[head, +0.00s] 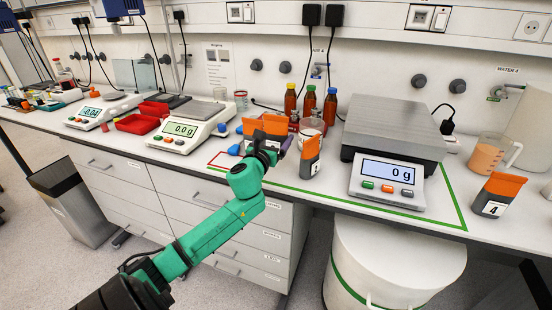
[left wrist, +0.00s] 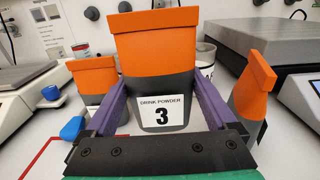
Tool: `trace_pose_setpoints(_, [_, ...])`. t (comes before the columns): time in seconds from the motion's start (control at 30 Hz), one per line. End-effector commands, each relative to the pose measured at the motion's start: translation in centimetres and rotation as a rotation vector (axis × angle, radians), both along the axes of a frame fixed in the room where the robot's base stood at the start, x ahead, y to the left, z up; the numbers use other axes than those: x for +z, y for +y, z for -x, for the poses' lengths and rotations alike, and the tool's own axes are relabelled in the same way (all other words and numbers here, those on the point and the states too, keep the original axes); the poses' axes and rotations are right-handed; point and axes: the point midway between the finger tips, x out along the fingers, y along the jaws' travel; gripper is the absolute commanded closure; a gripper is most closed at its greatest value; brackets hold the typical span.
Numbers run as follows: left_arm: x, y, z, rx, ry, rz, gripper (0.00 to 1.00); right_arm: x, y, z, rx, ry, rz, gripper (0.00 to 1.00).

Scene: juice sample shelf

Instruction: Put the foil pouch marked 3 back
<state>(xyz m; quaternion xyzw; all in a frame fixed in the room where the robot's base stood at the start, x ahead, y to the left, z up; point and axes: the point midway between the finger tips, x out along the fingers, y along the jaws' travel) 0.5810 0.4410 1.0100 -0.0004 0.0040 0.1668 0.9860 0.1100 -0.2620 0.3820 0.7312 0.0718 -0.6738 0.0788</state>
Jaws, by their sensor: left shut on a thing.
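The foil pouch marked 3 (left wrist: 155,70), grey with an orange top, is upright between the purple fingers of my left gripper (left wrist: 160,105), its label facing the wrist camera. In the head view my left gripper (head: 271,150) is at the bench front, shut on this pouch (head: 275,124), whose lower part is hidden. A second orange-topped pouch (left wrist: 95,85) stands behind it to the left. A third (head: 310,155) stands just right of the gripper and also shows in the left wrist view (left wrist: 252,95). I cannot tell whether the held pouch touches the bench.
A red outline (head: 219,161) is left of the gripper. A scale reading 0 g (head: 388,176) stands to the right inside a green outline. A pouch marked 4 (head: 495,195) is at the far right. Bottles (head: 309,102) stand behind; another scale (head: 182,131) is left.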

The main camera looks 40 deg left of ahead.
Motion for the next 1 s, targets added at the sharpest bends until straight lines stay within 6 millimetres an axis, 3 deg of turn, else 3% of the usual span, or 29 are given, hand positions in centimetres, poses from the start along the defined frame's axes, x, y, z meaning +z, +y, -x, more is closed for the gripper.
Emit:
trace_pose_setpoints(0.27, [-5.0, 0.0, 0.0, 0.002, -0.003, 0.002, 0.93, -1.7, 0.1, -0.3, 0.003, -0.006, -0.002, 0.5])
trace_pose_setpoints(0.63, [-5.5, 0.0, 0.0, -0.001, -0.003, -0.003, 0.93, -2.0, 0.3, -0.5, 0.003, -0.008, -0.005, 0.5])
trace_pose_setpoints(0.67, [-5.5, 0.0, 0.0, 0.0, -0.003, -0.002, 0.02, -1.9, 0.3, -0.5, 0.003, -0.008, -0.005, 0.5])
trace_pose_setpoints(1.0, [-5.1, -0.1, 0.1, -0.001, -0.002, -0.001, 0.0, -1.5, 0.4, -0.5, 0.001, -0.009, -0.006, 0.5])
